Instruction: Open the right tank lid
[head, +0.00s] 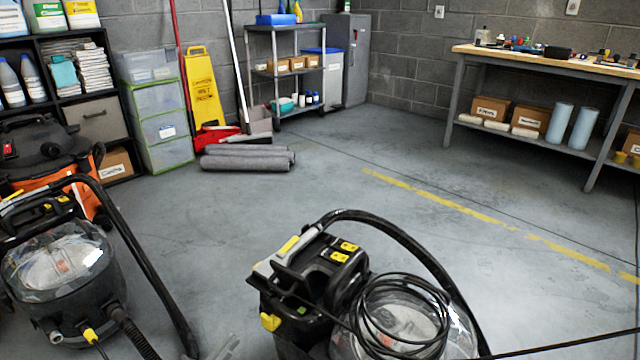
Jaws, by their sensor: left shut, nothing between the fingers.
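A black and grey floor machine (310,275) stands at the bottom centre, with yellow labels and a yellow latch. Its clear domed tank lid (455,335) is on the right side and looks closed. A coiled black cable (385,290) lies over the lid, and the picture's bottom edge cuts it off. A second machine with a clear dome (60,262) stands at the left. My right gripper is out of view.
A black hose (400,232) arches over the centre machine, and another (140,255) runs beside the left one. Rolled grey mats (245,158) lie at the back. A workbench (560,60) stands at the right. The middle floor is clear.

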